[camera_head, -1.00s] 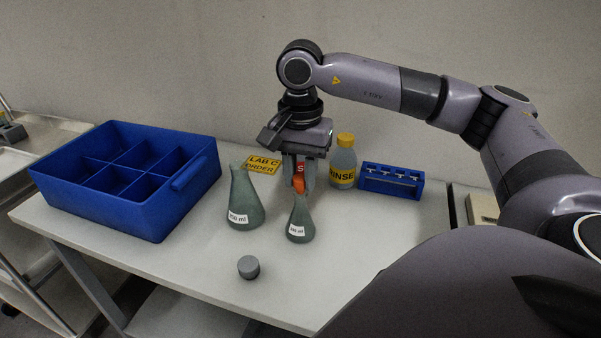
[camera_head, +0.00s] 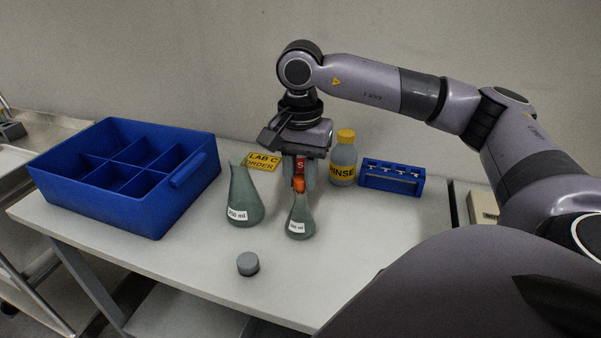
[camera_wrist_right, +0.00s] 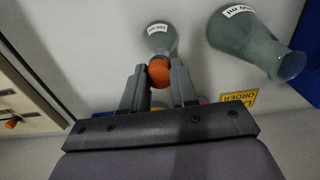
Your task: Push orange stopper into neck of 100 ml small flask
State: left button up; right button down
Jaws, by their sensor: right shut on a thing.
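The small 100 ml flask (camera_head: 300,222) stands upright on the table below my right gripper (camera_head: 299,184). The gripper points down and is shut on the orange stopper (camera_head: 298,186). The stopper is at the top of the small flask's neck; whether it is seated inside cannot be told. In the right wrist view the orange stopper (camera_wrist_right: 159,72) sits between the two fingers (camera_wrist_right: 160,78), in line with the flask (camera_wrist_right: 161,40). The larger 250 ml flask (camera_head: 243,200) stands to the left with an open neck. My left gripper is not in view.
A grey stopper (camera_head: 248,264) stands on the table in front. A blue divided crate (camera_head: 185,205) is at the left. A rinse bottle (camera_head: 343,160), a blue rack (camera_head: 392,181) and a yellow sign (camera_head: 263,162) are behind. The front right of the table is clear.

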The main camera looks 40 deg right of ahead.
jog(key=shift+f, duration=0.3)
dwell(0.4)
dwell(0.3)
jog(key=shift+c, duration=1.6)
grip_release()
jog(key=shift+r, duration=0.1)
jog(key=shift+r+p, duration=2.35)
jog(key=shift+r, duration=1.1)
jog(key=shift+s+a+f, duration=0.1)
